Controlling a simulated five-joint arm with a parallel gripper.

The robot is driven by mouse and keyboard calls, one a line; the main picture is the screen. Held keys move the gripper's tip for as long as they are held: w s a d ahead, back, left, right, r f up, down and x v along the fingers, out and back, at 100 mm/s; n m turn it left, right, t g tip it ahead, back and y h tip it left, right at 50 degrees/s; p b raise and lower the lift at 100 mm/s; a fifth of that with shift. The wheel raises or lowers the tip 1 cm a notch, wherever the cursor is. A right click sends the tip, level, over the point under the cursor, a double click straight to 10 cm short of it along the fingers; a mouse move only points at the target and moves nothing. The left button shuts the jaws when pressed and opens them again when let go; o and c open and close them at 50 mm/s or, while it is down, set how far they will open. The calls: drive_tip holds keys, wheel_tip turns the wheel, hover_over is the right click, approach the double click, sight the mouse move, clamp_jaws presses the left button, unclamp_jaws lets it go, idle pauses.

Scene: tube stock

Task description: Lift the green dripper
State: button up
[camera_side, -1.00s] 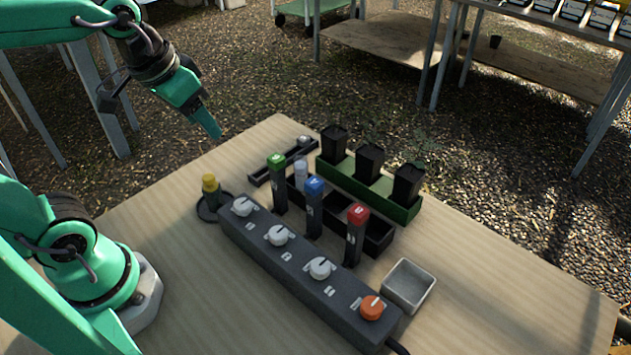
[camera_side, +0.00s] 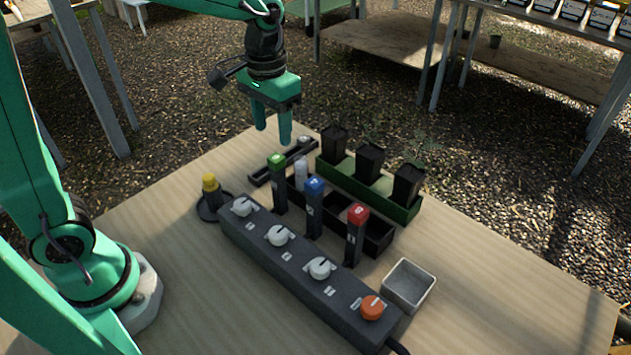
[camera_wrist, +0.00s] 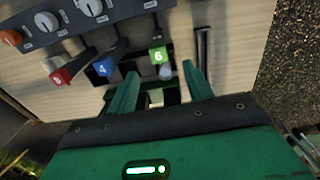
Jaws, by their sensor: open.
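The green dripper (camera_side: 278,183) is a dark upright stick with a green cap, standing at the left end of a row with a blue-capped (camera_side: 314,207) and a red-capped dripper (camera_side: 355,235). In the wrist view its green cap (camera_wrist: 158,54) bears a white mark. My gripper (camera_side: 273,136) is open and empty, fingers pointing down, above the green cap and apart from it. In the wrist view the two fingers (camera_wrist: 158,88) spread to either side, with the cap just beyond the gap between them.
A dark control box (camera_side: 300,268) with several knobs runs in front of the drippers. Behind stand a green rack (camera_side: 400,211) with black pots and a narrow black tray (camera_side: 262,178). A yellow-topped piece (camera_side: 210,184) is at left, a grey square bin (camera_side: 428,300) at right.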

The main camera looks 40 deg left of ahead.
sight(277, 157)
drive_tip(key=shift+f, duration=0.15)
drive_tip(key=shift+f, duration=1.2)
drive_tip(key=shift+f, duration=0.15)
drive_tip(key=shift+w+d+f, duration=0.1)
drive_tip(key=shift+f, duration=2.35)
drive_tip(key=shift+c, duration=0.4)
drive_tip(key=c, duration=1)
